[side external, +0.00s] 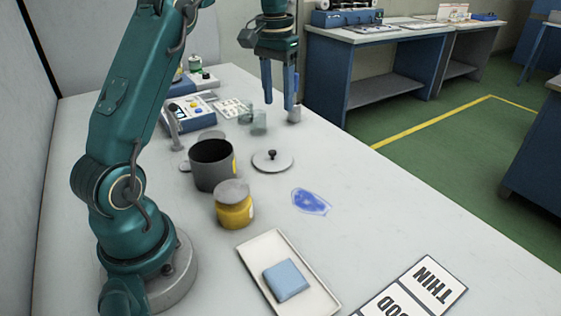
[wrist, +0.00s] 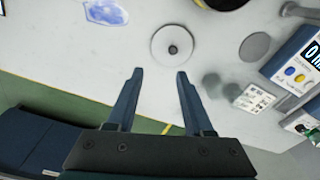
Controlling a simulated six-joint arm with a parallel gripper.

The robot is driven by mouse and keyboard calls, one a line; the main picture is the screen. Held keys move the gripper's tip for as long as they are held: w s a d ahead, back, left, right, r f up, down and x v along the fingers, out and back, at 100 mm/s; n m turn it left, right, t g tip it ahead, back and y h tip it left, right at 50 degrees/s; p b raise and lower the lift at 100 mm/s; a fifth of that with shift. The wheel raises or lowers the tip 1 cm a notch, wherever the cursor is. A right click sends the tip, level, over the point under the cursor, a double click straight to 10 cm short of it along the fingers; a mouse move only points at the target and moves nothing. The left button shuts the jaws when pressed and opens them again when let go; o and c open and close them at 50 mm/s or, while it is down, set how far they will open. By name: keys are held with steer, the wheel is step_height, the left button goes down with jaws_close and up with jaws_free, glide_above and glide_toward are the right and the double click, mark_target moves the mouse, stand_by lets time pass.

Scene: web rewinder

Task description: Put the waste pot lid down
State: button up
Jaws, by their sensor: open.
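The waste pot lid (side external: 272,161) is a light grey disc with a dark knob, lying flat on the white table to the right of the waste pot (side external: 213,168). The pot is dark grey, open-topped, with a yellow label. My gripper (side external: 279,103) is open and empty, raised above the table beyond the lid. In the wrist view the lid (wrist: 172,45) lies past the fingertips, and my gripper (wrist: 156,72) has nothing between its fingers. The pot shows only partly at the top edge of the wrist view.
A yellow jar (side external: 234,209) with a grey top stands in front of the pot. A blue smear (side external: 311,202) marks the table. A tray (side external: 263,241) holds a folded blue cloth (side external: 286,280). A control box (side external: 195,107) and small glass jars (side external: 258,121) stand farther back.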

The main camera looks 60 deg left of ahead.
steer(key=s+d+r+m+t, duration=0.2)
steer(key=s+d+r+t, duration=0.15)
steer(key=s+d, duration=0.6)
steer(key=s+d+f+m+t, duration=0.1)
steer(key=s+d+f, duration=0.3)
steer(key=s+d, duration=0.3)
steer(key=shift+s+d+f+m, duration=0.25)
steer(key=shift+s+d+m, duration=0.05)
steer(key=shift+s+m, duration=0.1)
